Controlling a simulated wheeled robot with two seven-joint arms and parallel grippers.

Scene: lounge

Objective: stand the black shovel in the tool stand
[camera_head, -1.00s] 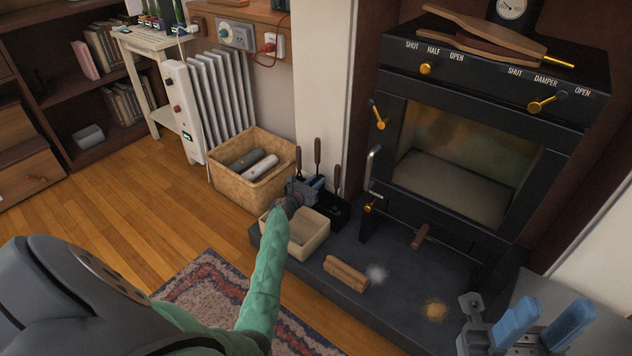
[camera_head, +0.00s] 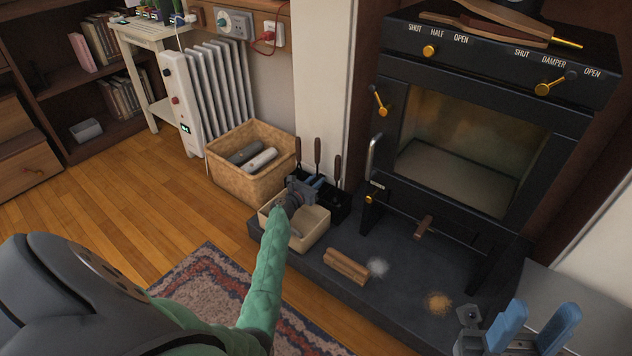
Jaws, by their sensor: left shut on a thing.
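The black tool stand (camera_head: 334,212) is on the dark hearth, left of the stove, partly hidden by my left gripper. Several brown-handled tools rise there. My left gripper (camera_head: 314,184) is at the front of the stand, shut on what appears to be the black shovel, whose brown handle (camera_head: 317,150) stands upright between two other handles (camera_head: 298,150) (camera_head: 337,167). The shovel's lower part is hidden, so I cannot tell whether it rests in the stand. My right gripper (camera_head: 532,328) is open and empty at the bottom right.
A log bundle (camera_head: 346,266) and two powder patches lie on the hearth (camera_head: 395,300). The stove (camera_head: 470,205) stands close on the right.

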